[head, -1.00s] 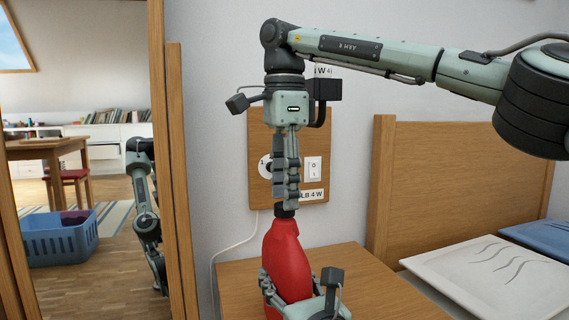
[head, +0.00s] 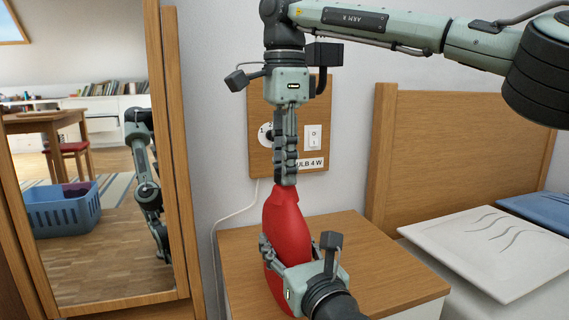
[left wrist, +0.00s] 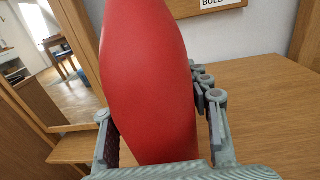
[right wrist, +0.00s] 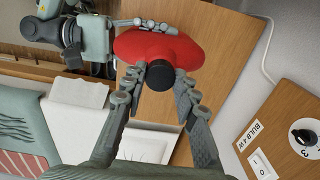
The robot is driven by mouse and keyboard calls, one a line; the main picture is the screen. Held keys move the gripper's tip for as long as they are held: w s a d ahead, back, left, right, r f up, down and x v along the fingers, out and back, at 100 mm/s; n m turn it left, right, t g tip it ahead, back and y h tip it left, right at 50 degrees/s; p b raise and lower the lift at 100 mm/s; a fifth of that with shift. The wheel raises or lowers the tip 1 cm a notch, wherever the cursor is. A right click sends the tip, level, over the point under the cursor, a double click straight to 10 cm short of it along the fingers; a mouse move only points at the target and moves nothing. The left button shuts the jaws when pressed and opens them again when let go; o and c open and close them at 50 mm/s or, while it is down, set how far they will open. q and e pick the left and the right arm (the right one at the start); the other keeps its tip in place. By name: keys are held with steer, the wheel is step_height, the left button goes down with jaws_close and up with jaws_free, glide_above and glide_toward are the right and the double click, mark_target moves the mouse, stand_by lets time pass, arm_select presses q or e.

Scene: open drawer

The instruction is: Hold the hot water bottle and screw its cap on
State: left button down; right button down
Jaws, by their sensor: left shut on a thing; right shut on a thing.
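The right wrist view shows the black cap (right wrist: 160,75) on top of the bottle (right wrist: 190,50), between the right fingertips. I cannot tell how far the cap is screwed on.
The wooden bedside table (head: 370,250) has a clear top. Behind it is a wall panel (head: 318,95) with a knob and switch; a white cable (head: 235,218) hangs beside it. A bed with a white pillow (head: 490,245) is at right, a mirror (head: 90,270) at left.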

steer(key=m, duration=0.4)
steer(key=shift+m, duration=0.4)
steer(key=m, duration=0.4)
steer(key=shift+m, duration=0.3)
steer(key=m, duration=0.4)
steer(key=shift+m, duration=0.4)
steer(key=m, duration=0.3)
steer(key=shift+m, duration=0.4)
steer(key=c, duration=1.1)
jaws_free()
step_height(320, 180, up, 12)
